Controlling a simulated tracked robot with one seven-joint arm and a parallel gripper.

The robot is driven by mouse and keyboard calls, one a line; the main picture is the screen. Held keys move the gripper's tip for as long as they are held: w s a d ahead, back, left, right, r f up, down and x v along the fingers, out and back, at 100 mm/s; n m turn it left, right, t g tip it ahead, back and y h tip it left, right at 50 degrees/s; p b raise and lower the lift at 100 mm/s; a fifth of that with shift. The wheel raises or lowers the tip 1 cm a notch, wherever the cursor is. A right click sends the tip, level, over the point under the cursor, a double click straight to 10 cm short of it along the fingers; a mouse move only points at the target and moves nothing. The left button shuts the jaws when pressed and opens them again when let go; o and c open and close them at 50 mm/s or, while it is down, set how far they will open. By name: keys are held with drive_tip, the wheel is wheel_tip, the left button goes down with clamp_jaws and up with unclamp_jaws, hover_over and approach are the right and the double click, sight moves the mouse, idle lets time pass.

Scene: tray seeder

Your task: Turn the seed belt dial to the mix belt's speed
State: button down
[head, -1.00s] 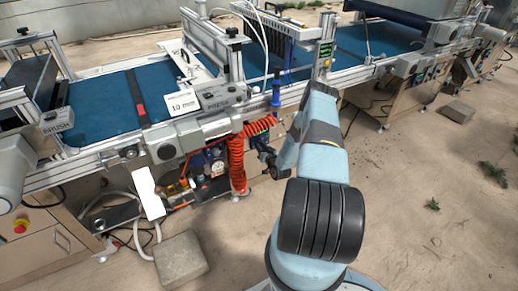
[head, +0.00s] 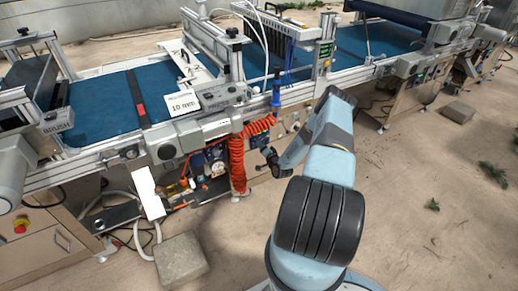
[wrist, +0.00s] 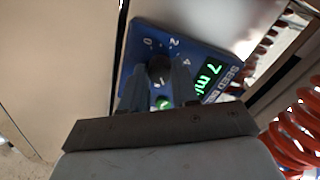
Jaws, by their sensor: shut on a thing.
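The seed belt panel (wrist: 207,62) is blue, with white scale numbers and a green-lit display (wrist: 208,75) that starts with 7; the rest of its text is partly hidden. The black dial (wrist: 160,68) sits between the two fingers of my gripper (wrist: 158,82), which is shut on it. A green light (wrist: 164,103) shows between the fingers below the dial. The fingers hide the dial's pointer and part of the scale. In the head view my gripper (head: 271,160) is at the front of the machine, right of the orange hose. I cannot make out the mix belt's speed.
An orange coiled hose (head: 237,165) hangs beside my gripper and also shows in the wrist view (wrist: 300,125). The seeding line with blue belts (head: 102,105) runs across the back. A concrete block (head: 181,260) lies on the floor at front left. Floor at right is mostly clear.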

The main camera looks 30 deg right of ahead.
drive_tip(key=shift+s+f+m, duration=0.1)
drive_tip(key=shift+m, duration=0.3)
drive_tip(key=c, duration=0.8)
unclamp_jaws()
drive_tip(key=shift+c, duration=0.2)
drive_tip(key=s, duration=1.3)
drive_tip(key=shift+s+d+r, duration=0.2)
drive_tip(key=shift+s+r, duration=0.1)
